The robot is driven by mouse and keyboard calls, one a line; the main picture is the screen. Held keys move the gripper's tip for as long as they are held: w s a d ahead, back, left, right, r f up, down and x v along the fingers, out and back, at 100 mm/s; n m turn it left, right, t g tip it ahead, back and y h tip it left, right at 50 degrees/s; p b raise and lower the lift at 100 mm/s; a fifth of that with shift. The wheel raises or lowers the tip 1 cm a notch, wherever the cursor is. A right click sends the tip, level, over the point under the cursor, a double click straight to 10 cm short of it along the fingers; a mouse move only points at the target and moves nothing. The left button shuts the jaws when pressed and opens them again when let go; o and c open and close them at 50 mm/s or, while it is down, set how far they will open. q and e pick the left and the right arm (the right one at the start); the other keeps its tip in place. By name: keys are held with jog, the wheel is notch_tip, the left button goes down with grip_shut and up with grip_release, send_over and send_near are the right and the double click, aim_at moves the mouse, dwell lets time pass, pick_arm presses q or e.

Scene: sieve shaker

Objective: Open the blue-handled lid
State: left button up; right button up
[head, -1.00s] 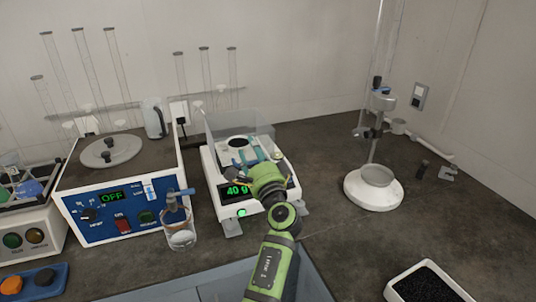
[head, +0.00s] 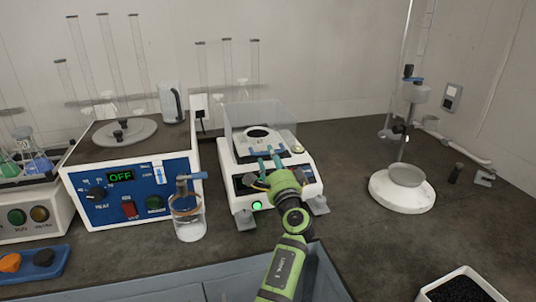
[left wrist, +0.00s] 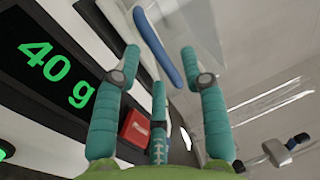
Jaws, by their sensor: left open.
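My left gripper (head: 271,165) is open, with its teal fingers over the front part of the white balance (head: 308,172). In the left wrist view the gripper (left wrist: 162,62) shows its fingers spread. A curved blue handle (left wrist: 158,45) lies in the gap between them, somewhat nearer the upper edge. I cannot tell whether any finger touches it. A clear shield (head: 250,115) stands around the balance's pan. The green "40 g" display (left wrist: 55,72) is close beside the left finger. My right gripper is not in view.
A blue-fronted shaker box (head: 105,200) with a round grey lid (head: 125,131) stands left of the balance. A glass jar (head: 188,228) stands between them at the front. A white-based stand (head: 402,198) is at the right. The counter between balance and stand is clear.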

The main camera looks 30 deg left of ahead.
aim_at(268, 153)
pick_arm(q)
jog(key=shift+x, duration=1.6)
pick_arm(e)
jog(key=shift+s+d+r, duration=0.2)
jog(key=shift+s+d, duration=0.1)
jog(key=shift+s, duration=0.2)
pick_arm(q)
grip_shut()
